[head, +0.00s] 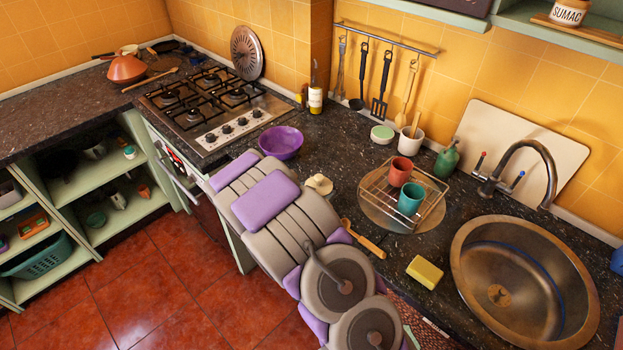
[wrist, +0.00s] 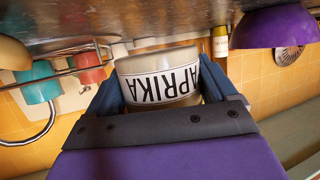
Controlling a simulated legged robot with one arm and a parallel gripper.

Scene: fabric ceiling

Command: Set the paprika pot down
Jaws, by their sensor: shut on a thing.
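The paprika pot (wrist: 158,68) is a pale round jar with a white label reading PAPRIKA, upside down in the wrist picture. My gripper (wrist: 160,88) is shut on it, with a dark blue finger on each side. The pot's far end is close to the dark counter (wrist: 120,15); I cannot tell whether they touch. In the head view my arm covers the gripper, and I cannot make out the pot for certain. The counter (head: 330,140) shows there too.
A purple bowl (head: 281,142) stands left, near the stove (head: 215,110). A small cream object (head: 319,184) lies beside my arm. A rack (head: 375,190) holds a red cup (head: 401,171) and teal cup (head: 411,198). A wooden spoon (head: 364,239) and yellow sponge (head: 425,272) lie nearer.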

